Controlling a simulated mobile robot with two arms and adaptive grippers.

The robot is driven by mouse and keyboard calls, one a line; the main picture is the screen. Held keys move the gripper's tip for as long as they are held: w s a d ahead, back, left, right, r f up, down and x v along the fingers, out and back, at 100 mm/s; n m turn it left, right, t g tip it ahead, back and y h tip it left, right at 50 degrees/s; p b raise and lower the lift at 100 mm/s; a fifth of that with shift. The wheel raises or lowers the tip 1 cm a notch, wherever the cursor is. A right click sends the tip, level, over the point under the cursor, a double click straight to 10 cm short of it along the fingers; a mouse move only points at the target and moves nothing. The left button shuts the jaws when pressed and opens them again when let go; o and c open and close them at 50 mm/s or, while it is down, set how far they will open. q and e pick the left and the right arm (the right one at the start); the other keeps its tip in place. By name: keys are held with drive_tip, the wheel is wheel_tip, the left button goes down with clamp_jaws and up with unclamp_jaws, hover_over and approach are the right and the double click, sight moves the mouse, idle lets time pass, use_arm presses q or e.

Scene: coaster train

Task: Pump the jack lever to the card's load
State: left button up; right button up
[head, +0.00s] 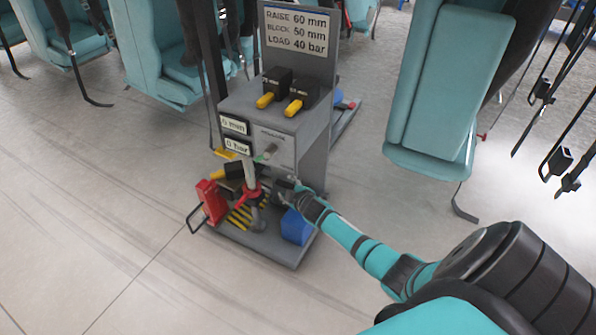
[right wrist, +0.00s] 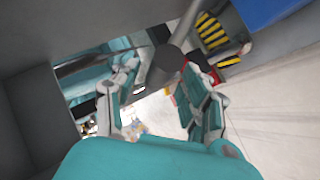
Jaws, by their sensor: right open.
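The card (head: 296,30) on the grey jack stand reads RAISE 60 mm, BLOCK 50 mm, LOAD 40 bar. Two displays on the stand show a mm value (head: 233,125), too small to read surely, and 0 bar (head: 236,147). What looks like the jack lever, a grey bar (head: 250,174), stands low in front of the stand beside red parts. My right gripper (head: 283,189) is open close to it. In the right wrist view, a dark round bar end (right wrist: 168,61) shows at the gap between the open fingers (right wrist: 163,98); I cannot tell whether they touch it. My left gripper is out of view.
Two yellow-handled black blocks (head: 279,88) sit on the stand's top. A red block (head: 211,201) and a blue block (head: 297,227) are on the grey base (head: 268,250). Teal seats (head: 440,90) with hanging straps surround it. The floor in front is clear.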

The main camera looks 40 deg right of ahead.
drive_tip(key=v, duration=1)
drive_tip(key=shift+s+r, duration=0.2)
